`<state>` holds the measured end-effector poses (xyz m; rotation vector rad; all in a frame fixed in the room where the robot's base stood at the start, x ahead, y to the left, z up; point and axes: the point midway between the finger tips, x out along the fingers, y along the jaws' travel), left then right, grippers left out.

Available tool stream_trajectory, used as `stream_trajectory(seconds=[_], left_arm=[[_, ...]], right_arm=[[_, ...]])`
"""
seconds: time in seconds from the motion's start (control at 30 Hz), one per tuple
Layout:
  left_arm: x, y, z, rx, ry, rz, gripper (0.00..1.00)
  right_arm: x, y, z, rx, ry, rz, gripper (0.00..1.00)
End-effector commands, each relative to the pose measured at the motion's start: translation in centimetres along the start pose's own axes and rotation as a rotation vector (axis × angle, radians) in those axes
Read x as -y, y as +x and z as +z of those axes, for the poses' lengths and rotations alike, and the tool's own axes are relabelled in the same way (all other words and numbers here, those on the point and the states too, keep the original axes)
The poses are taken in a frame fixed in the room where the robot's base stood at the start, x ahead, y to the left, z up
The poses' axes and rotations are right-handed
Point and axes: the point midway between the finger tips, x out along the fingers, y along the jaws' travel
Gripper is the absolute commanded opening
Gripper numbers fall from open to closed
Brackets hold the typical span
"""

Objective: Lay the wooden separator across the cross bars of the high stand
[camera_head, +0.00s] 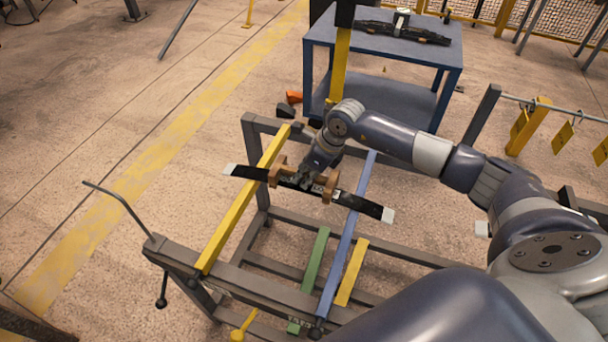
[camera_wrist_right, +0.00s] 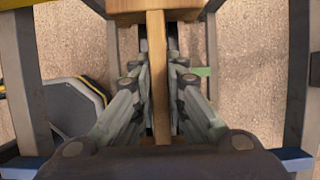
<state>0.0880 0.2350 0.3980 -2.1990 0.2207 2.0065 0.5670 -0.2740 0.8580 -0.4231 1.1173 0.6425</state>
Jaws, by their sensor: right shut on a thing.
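The wooden separator (camera_head: 331,187) has brown end blocks joined by a narrow strip. My right gripper (camera_head: 305,180) is shut on that strip, with one block on each side of the fingers. The wrist view shows the strip of the separator (camera_wrist_right: 157,70) between the fingers (camera_wrist_right: 160,110). The separator is above the high stand (camera_head: 262,284), between the yellow cross bar (camera_head: 240,205) and the blue cross bar (camera_head: 347,240). A long black bar with pale ends (camera_head: 362,206) spans both cross bars beneath it. I cannot tell whether the separator touches it. My left gripper is out of view.
A blue table (camera_head: 440,57) stands behind, with a black spring (camera_head: 405,30) on it. Lower green (camera_head: 309,280) and yellow (camera_head: 352,273) bars lie within the stand. A bent grey rod (camera_head: 118,207) sticks up at its left corner. The floor to the left is open.

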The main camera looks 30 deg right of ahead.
Motion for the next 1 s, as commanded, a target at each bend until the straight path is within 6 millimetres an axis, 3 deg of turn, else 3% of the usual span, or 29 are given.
stream_trajectory(seconds=[0.23, 1.0], left_arm=[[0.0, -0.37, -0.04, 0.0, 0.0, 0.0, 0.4], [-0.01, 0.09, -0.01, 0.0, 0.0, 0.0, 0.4]], right_arm=[[0.03, -0.84, 0.39, 0.001, 0.0, -0.001, 0.0], [0.06, -0.74, 0.43, 0.001, 0.0, 0.0, 0.0]])
